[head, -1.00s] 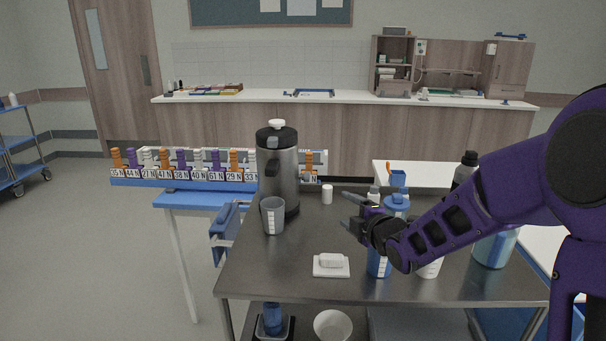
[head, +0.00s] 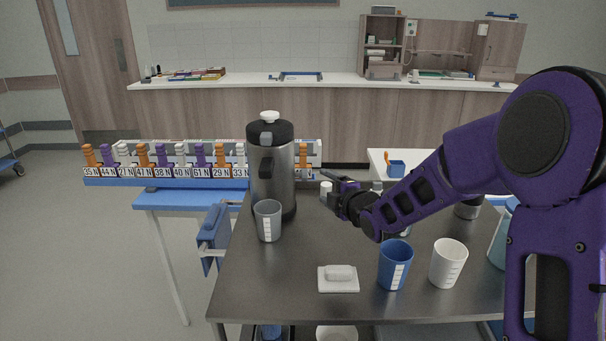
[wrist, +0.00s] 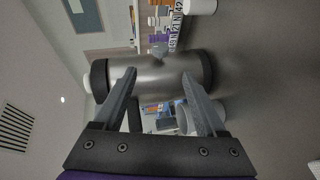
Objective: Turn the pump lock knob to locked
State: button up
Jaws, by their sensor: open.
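The steel pump pot (head: 272,182) stands upright at the back left of the steel cart, with a black lid and a white button (head: 269,117) on top. In the wrist view the pot (wrist: 150,77) lies sideways across the picture, beyond my fingers.
A grey cup (head: 268,222) stands close in front of the pot. A blue rack (head: 120,181) with several labelled holders stands behind left.

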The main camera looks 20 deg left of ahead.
aim_at(304, 174)
jog(key=x, duration=1.4)
jog(key=shift+w+a+f+p, duration=0.2)
jog(key=shift+w+p, duration=0.1)
jog(key=shift+p, duration=0.1)
jog(key=shift+r, duration=0.1)
grip_shut()
